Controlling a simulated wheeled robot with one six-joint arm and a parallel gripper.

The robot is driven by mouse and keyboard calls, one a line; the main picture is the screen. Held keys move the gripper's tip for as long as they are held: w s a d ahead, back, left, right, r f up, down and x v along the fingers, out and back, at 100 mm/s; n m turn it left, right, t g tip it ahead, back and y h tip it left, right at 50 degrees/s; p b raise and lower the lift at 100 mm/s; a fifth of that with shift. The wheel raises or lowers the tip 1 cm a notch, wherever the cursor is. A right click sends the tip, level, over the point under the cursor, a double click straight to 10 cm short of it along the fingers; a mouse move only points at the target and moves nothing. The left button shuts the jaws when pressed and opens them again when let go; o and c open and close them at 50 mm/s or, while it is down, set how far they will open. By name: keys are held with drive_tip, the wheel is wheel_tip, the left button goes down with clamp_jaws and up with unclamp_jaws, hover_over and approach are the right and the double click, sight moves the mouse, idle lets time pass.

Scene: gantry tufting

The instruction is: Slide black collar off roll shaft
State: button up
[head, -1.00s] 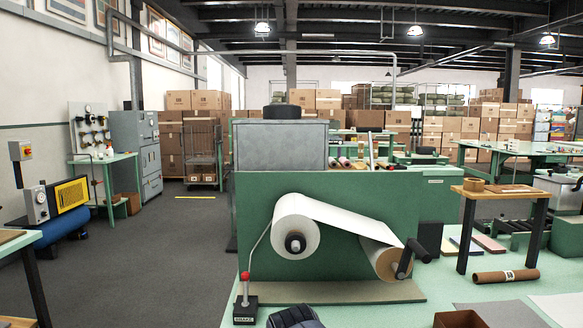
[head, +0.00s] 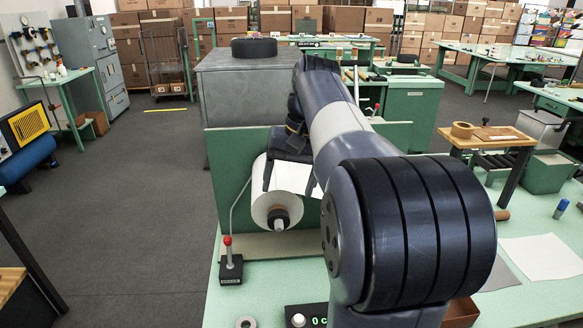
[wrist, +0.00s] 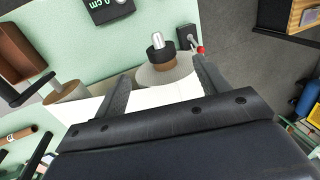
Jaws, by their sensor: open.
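The black collar (head: 281,213) sits around the roll shaft (head: 279,224) at the front face of the white paper roll (head: 262,205). In the wrist view the collar (wrist: 156,53) is a dark band with the silver shaft end (wrist: 157,39) sticking out beyond it. My gripper (head: 290,190) is open and empty, above and near the roll in the head view. In the wrist view the two fingers of my gripper (wrist: 160,66) are wide apart, with the collar between their directions and beyond the tips. My arm hides the right part of the machine.
A lever with a red knob (head: 229,258) stands left of the roll; it also shows close to the right finger in the wrist view (wrist: 200,49). A digital readout (head: 306,317) and a small grey ring (head: 246,322) lie on the green bench (head: 215,300) in front.

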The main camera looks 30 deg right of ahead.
sight(280, 219)
drive_tip(key=x, duration=0.9)
drive_tip(key=c, duration=1.1)
drive_tip(key=shift+s, duration=0.15)
drive_tip(key=shift+s+a+b, duration=0.15)
drive_tip(key=shift+s+a, duration=0.25)
drive_tip(key=shift+s, duration=0.6)
drive_tip(key=shift+s+a+b, duration=0.15)
drive_tip(key=shift+s+a, duration=0.3)
drive_tip(key=shift+s, duration=0.5)
drive_tip(key=shift+s+a+b, duration=0.15)
drive_tip(key=shift+s+a, duration=0.25)
drive_tip(key=shift+s, duration=0.6)
